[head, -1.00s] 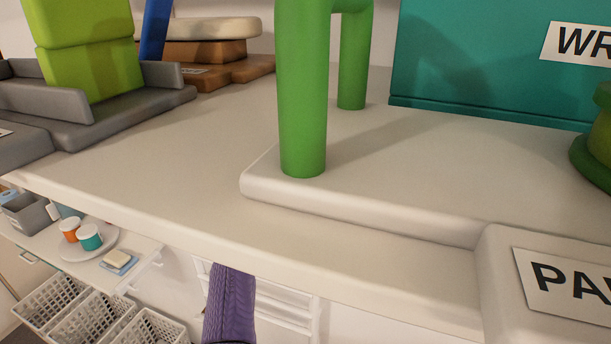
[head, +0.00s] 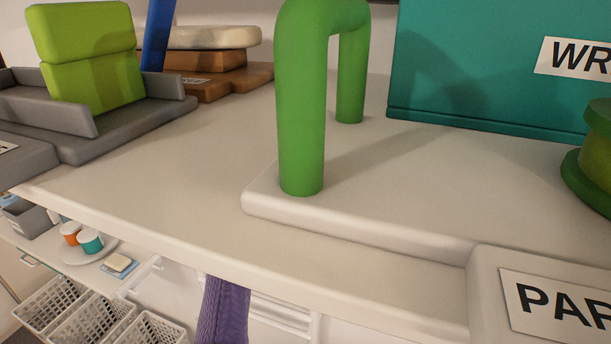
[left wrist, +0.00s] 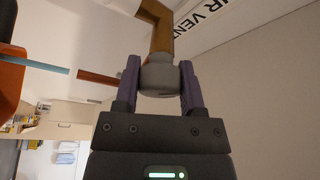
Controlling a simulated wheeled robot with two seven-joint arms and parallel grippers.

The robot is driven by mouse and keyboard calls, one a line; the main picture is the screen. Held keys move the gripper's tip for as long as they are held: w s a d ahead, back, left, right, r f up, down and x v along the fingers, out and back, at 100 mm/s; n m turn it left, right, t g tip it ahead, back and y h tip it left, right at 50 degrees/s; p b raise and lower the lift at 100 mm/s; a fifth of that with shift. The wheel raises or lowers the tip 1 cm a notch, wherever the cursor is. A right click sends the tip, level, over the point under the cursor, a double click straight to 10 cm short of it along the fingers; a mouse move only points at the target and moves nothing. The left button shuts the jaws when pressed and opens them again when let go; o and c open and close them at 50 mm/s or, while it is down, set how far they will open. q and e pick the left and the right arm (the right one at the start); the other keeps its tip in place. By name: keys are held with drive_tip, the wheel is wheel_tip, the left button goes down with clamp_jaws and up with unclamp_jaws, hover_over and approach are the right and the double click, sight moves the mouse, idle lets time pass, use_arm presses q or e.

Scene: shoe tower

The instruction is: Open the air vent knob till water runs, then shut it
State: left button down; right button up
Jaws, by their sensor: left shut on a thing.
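In the left wrist view, a round grey knob (left wrist: 159,76) sits at the end of a bent brass-coloured pipe (left wrist: 155,28). My left gripper (left wrist: 160,85) is shut on this knob, one purple finger on each side. A white label (left wrist: 205,12) beside it shows part of the words AIR VENT. No running water shows. In the head view, a purple ribbed finger (head: 222,312) rises at the bottom edge. It seems to be my right gripper's, and its jaw opening is hidden. The knob is not visible in the head view.
In the head view, a green bent pipe (head: 302,130) stands on the pale counter (head: 170,170). A teal box (head: 470,75) stands behind, and lime blocks (head: 88,65) sit at the left. White baskets (head: 95,315) lie below. The counter's middle left is bare.

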use_arm(q)
drive_tip(key=m+g+p, duration=0.1)
drive_tip(key=m+p, duration=0.1)
drive_tip(key=m, duration=0.1)
drive_tip(key=m+g+y+p, duration=0.1)
drive_tip(key=m+p, duration=0.2)
drive_tip(key=shift+r+p, duration=0.1)
drive_tip(key=shift+p, duration=0.25)
drive_tip(key=m+g+y+p, duration=0.1)
drive_tip(key=m+p, duration=0.2)
drive_tip(key=shift+m+y+p, duration=0.3)
drive_tip(key=shift+m+p, duration=0.4)
drive_tip(key=shift+p, duration=0.05)
drive_tip(key=shift+f, duration=0.2)
drive_tip(key=shift+c, duration=0.9)
unclamp_jaws()
drive_tip(key=shift+r, duration=0.1)
